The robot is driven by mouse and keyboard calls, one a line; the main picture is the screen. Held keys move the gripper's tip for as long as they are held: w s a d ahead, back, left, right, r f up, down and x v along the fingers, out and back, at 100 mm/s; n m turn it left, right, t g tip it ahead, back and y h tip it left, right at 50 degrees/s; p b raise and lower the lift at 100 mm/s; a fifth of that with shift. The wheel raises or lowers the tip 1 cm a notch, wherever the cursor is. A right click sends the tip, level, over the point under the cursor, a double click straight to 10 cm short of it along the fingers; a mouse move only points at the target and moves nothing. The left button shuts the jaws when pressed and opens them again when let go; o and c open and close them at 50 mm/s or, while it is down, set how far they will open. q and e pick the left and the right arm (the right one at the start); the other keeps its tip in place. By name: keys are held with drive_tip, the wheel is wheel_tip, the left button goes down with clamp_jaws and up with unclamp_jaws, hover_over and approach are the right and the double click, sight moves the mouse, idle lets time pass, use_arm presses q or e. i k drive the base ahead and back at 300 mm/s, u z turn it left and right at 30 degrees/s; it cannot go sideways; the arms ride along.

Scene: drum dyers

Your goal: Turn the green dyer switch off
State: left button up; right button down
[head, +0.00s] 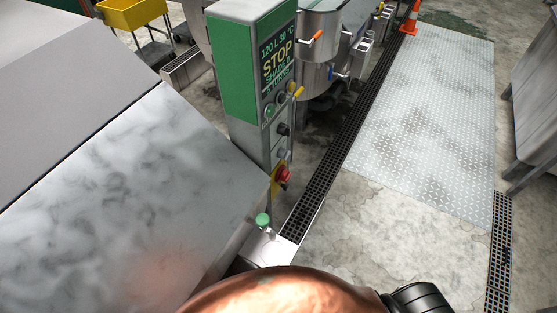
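The green dyer control cabinet (237,68) stands upright at the upper middle of the head view. Below the display are a small green button (269,112), a yellow-tipped lever (296,90), a black rotary knob (283,129), and a grey knob (282,153). A red mushroom button (283,174) sits on a yellow base lower down. Which control is the switch, and its setting, I cannot tell. Neither of my grippers shows in this view.
A large grey metal housing (130,190) fills the left. A green-topped knob (263,220) stands by its corner. A floor drain grate (330,165) runs past the cabinet. Steel vessels (318,50) stand behind it. Tread plate (425,120) and open floor lie right, with an orange cone (409,20) beyond.

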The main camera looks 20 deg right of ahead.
sight(283, 175)
drive_tip(key=k, duration=1.3)
drive_tip(key=z, duration=0.7)
drive_tip(key=i, duration=1.15)
drive_tip(key=u, duration=0.3)
